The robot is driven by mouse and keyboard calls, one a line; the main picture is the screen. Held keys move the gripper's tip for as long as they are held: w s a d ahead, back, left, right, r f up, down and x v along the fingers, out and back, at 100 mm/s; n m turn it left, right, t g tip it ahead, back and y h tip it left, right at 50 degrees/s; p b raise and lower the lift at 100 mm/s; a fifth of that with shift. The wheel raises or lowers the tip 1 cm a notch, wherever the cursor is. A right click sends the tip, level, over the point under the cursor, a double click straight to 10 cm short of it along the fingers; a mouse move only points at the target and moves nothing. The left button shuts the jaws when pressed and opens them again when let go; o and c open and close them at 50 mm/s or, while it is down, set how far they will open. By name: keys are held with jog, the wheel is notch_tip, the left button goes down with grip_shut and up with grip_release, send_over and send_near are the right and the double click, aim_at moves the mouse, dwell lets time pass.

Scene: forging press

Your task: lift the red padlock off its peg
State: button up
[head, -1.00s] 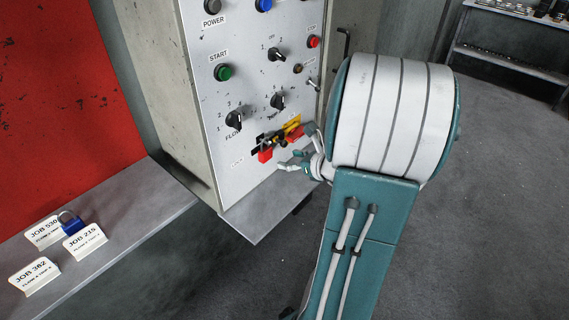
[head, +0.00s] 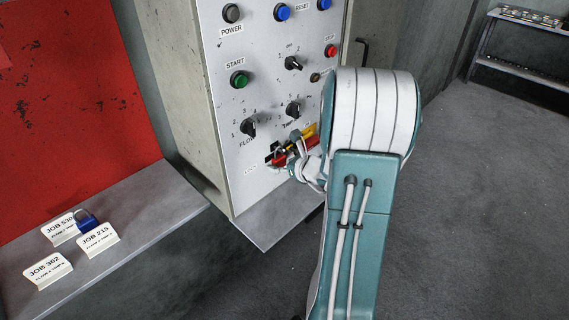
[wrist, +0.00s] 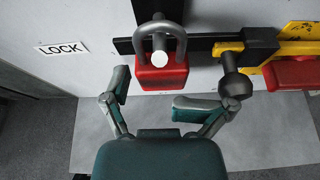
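The red padlock (wrist: 162,76) hangs upright in the wrist view. Its grey shackle loops around a grey peg (wrist: 160,58) whose round end faces me. In the head view the padlock (head: 278,160) is at the foot of the control panel, partly hidden. My gripper (wrist: 150,90) is open, one finger left of the padlock's lower part and the other below right of it. A gap shows between the fingers and the body, so nothing is held. In the head view my gripper (head: 298,168) is close to the padlock, its fingertips hard to make out.
A black bar and yellow lever (wrist: 290,48) lie right of the padlock, with a dark ball-ended knob (wrist: 234,86) and another red part (wrist: 293,74). A LOCK label (wrist: 61,48) is at left. A shelf (head: 150,205) holds job cards and a blue padlock (head: 87,222).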

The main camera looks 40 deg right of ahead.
jog(key=shift+w+r, duration=0.15)
jog(key=shift+w, duration=0.1)
jog(key=c, duration=0.6)
jog(key=o, duration=0.6)
jog(key=v, duration=1)
jog(key=shift+s+d, duration=0.15)
jog(key=shift+s, duration=0.2)
